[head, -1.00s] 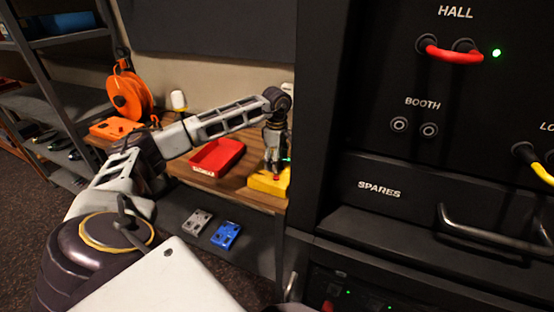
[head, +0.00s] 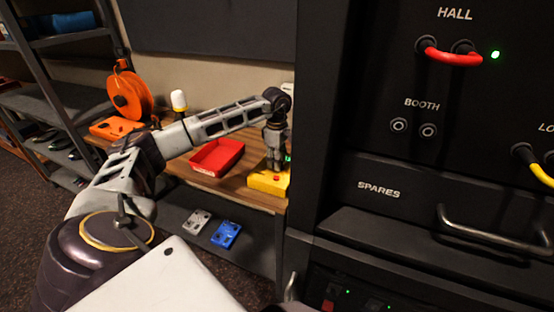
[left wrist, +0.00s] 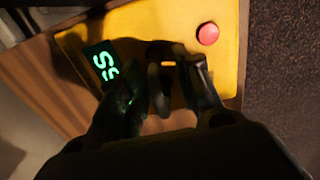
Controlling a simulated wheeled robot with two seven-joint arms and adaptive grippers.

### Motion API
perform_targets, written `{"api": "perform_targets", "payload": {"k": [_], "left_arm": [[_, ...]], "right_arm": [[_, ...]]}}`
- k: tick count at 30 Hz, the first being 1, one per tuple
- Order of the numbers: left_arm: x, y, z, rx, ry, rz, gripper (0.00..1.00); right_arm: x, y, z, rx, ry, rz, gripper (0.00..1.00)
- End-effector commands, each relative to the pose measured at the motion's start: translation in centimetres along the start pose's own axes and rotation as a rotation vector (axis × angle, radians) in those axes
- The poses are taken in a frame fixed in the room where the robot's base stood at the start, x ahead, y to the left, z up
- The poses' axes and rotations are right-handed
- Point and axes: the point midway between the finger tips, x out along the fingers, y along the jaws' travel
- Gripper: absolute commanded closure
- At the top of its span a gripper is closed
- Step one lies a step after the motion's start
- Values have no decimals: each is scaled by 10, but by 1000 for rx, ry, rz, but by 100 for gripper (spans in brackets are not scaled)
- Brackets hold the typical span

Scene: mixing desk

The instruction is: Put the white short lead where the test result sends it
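My left gripper (head: 274,162) points down over the yellow tester box (head: 265,183) at the right end of the wooden bench. In the left wrist view, the dark fingers (left wrist: 160,90) lie close over the box's slotted face, but it is too dark to tell what is between them. The box's display (left wrist: 102,64) glows green with characters like "55" or "SS". Its red button (left wrist: 207,34) is uncovered. I cannot make out the white short lead in any view. My right gripper is not in view.
A red tray (head: 217,157) and an orange cable reel (head: 130,95) are on the bench. Grey (head: 197,222) and blue (head: 226,234) boxes lie on the lower shelf. The black rack (head: 390,165) has a red lead at HALL, empty BOOTH sockets and a closed SPARES drawer (head: 440,207).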

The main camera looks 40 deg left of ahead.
Motion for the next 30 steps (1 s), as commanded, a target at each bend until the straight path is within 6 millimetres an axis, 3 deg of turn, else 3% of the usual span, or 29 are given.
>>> {"api": "perform_targets", "payload": {"k": [1,7,30], "left_arm": [[0,0,0,0,0,0,77],[0,0,0,0,0,0,100],[-11,0,0,0,0,1,100]], "right_arm": [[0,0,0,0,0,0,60],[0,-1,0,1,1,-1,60],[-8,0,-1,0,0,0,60]]}}
